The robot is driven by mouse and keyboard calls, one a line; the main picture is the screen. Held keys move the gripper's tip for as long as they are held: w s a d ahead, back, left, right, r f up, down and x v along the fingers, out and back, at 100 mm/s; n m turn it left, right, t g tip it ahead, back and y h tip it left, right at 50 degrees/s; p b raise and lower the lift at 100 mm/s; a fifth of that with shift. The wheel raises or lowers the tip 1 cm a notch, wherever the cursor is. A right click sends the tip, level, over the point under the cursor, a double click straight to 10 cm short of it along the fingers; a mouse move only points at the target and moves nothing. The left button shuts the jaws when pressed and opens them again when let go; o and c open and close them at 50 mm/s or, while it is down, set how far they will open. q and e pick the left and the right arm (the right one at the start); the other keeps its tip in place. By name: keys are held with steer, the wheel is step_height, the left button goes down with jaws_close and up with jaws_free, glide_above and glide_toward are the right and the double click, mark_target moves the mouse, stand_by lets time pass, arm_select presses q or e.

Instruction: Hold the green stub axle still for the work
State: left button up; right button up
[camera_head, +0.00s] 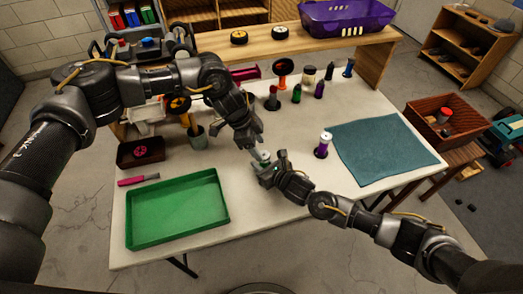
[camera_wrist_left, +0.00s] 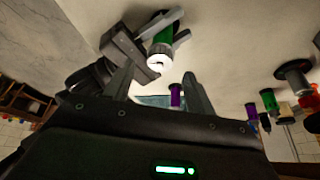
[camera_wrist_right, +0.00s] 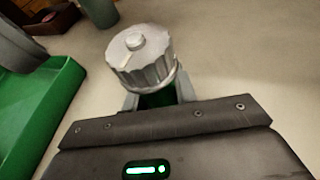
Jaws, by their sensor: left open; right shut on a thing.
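The green stub axle (camera_wrist_left: 163,34) is in my right gripper (camera_head: 266,168), above the front middle of the table. In the right wrist view a silver ribbed cap (camera_wrist_right: 142,60) tops it, and its green body (camera_wrist_right: 157,99) shows between the fingers. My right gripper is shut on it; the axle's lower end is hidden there. My left gripper (camera_head: 253,141) is open and empty, just behind and above the axle. In the left wrist view its fingers (camera_wrist_left: 160,85) are apart and the axle lies beyond them, not between them.
A green tray (camera_head: 178,240) lies at the front left, with a pink-handled tool (camera_head: 138,180) behind it. A purple piece (camera_head: 323,146) stands right of my right gripper, beside a teal mat (camera_head: 385,150). Several small parts stand further back, including a green one (camera_head: 297,93).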

mark_target(263, 154)
arm_select(q)
steer(key=shift+x, duration=1.55)
steer(key=c, duration=1)
